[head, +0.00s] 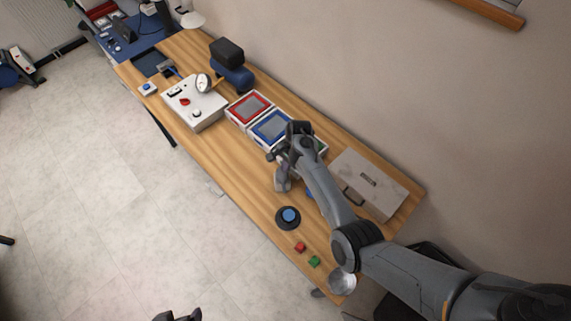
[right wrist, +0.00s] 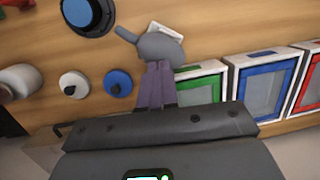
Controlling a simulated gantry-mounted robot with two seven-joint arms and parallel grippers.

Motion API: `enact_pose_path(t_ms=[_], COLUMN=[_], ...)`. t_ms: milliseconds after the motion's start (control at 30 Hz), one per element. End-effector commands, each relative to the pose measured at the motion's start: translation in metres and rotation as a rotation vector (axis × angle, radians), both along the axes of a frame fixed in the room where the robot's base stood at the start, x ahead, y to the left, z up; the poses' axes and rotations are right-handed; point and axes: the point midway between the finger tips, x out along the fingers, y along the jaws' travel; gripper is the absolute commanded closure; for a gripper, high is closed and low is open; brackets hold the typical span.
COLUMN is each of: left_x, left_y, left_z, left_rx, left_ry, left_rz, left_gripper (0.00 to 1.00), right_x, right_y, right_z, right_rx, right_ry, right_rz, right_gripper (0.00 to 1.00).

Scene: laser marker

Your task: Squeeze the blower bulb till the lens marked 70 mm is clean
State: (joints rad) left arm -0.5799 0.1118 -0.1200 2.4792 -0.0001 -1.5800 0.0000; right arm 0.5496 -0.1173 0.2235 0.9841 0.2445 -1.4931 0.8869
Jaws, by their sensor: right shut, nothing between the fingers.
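A grey blower bulb (right wrist: 162,48) with a short nozzle lies on the wooden table, just past my right fingertips in the right wrist view. My right gripper (right wrist: 159,72) is shut and empty, its fingertips at the bulb's near side. I cannot tell whether they touch. In the head view a grey shape (head: 282,183), seemingly the bulb, shows below my right wrist. Round white (right wrist: 74,84) and blue (right wrist: 119,83) pieces sit left of the fingers, perhaps lenses. No 70 mm mark is readable, nor any dirt. My left gripper (head: 178,315) barely shows at the bottom edge.
A black round base with a blue top (head: 289,216) stands near the front edge. Red (head: 249,106), blue (head: 271,127) and green (right wrist: 198,82) framed trays stand in a row. A pale case (head: 370,182) lies near the wall. Red and green blocks (head: 314,261) lie nearby.

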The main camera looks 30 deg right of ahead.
Motion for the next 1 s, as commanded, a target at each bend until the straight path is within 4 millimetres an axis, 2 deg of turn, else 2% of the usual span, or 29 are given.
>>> enact_pose_path(t_ms=[33,67,100,300,500,700,1000], left_x=[0.0,0.0,0.001,0.0,0.0,0.0,0.0], left_y=[0.0,0.0,0.0,0.001,0.002,0.003,0.002], left_z=[0.017,0.019,0.012,0.006,0.003,0.002,0.003], left_rx=[0.0,0.0,-0.001,0.004,0.011,0.014,0.011], left_ry=[0.0,-0.001,-0.006,0.0,0.0,0.0,-0.001], left_rz=[0.0,0.0,0.0,-0.003,-0.007,-0.009,-0.007], left_gripper=[0.17,0.17,0.17,0.17,0.17,0.17,0.17], right_x=[0.0,0.001,0.001,-0.001,-0.002,-0.002,-0.003], right_y=[-0.001,-0.001,-0.004,-0.012,-0.017,-0.019,-0.02], right_z=[0.016,0.019,0.023,0.063,0.092,0.106,0.108], right_rx=[0.0,0.0,-0.002,-0.001,-0.001,0.0,0.001], right_ry=[-0.001,-0.001,-0.005,-0.006,-0.005,-0.003,-0.002], right_rz=[0.0,0.001,0.0,0.0,0.0,0.0,0.002], right_gripper=[1.0,1.0,1.0,1.0,1.0,1.0,1.0])
